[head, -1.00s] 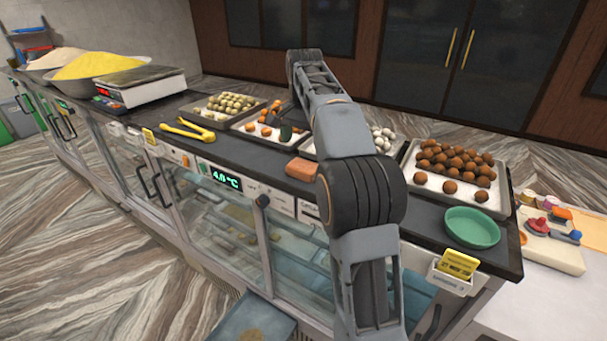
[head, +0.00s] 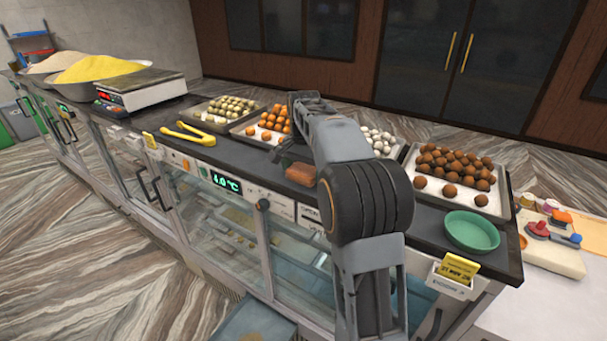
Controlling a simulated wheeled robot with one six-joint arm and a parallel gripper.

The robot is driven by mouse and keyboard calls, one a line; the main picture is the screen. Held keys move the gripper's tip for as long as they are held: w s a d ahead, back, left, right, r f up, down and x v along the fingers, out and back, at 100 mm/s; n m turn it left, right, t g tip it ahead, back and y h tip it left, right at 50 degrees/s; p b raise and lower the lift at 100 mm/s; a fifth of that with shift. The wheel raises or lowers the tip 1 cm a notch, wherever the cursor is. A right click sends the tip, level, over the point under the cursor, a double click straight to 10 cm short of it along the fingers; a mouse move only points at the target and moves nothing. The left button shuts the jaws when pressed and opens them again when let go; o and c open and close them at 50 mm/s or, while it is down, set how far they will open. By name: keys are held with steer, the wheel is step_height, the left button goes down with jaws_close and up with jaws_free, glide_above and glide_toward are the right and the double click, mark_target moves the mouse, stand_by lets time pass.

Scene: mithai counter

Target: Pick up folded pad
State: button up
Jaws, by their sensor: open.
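The folded pad (head: 301,174) looks like a small reddish-brown block. It lies on the dark counter top near the front edge, left of my arm in the head view. My gripper (head: 286,157) is small and dark in this view, just behind and above the pad's left end. It is open, with nothing seen between its fingers. Whether a fingertip touches the pad cannot be told, and my forearm hides part of the area to the right.
Trays of sweets stand behind, including orange balls (head: 273,117) and brown balls (head: 452,163). Yellow tongs (head: 188,134) lie to the left, beside a scale (head: 140,86). A green bowl (head: 472,231) and a yellow card (head: 459,268) are at the right. Counter between tongs and pad is clear.

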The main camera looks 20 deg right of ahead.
mark_target(303, 169)
steer(key=c, duration=0.6)
steer(key=shift+r, duration=0.45)
step_height(303, 169, up, 3)
steer(key=shift+f, duration=0.2)
steer(key=shift+w+a+r+p, duration=0.1)
steer(key=shift+w+a+r, duration=0.05)
steer(key=shift+a+r, duration=1.85)
steer(key=shift+w+a+r+p, duration=0.15)
steer(key=shift+a+r, duration=1)
steer(key=shift+a, duration=1.5)
steer(key=shift+w+a+r+p, duration=0.1)
steer(key=shift+w+a+r, duration=0.05)
steer(key=shift+a+r, duration=1.85)
steer(key=shift+a+f, duration=0.35)
steer(key=shift+f, duration=0.05)
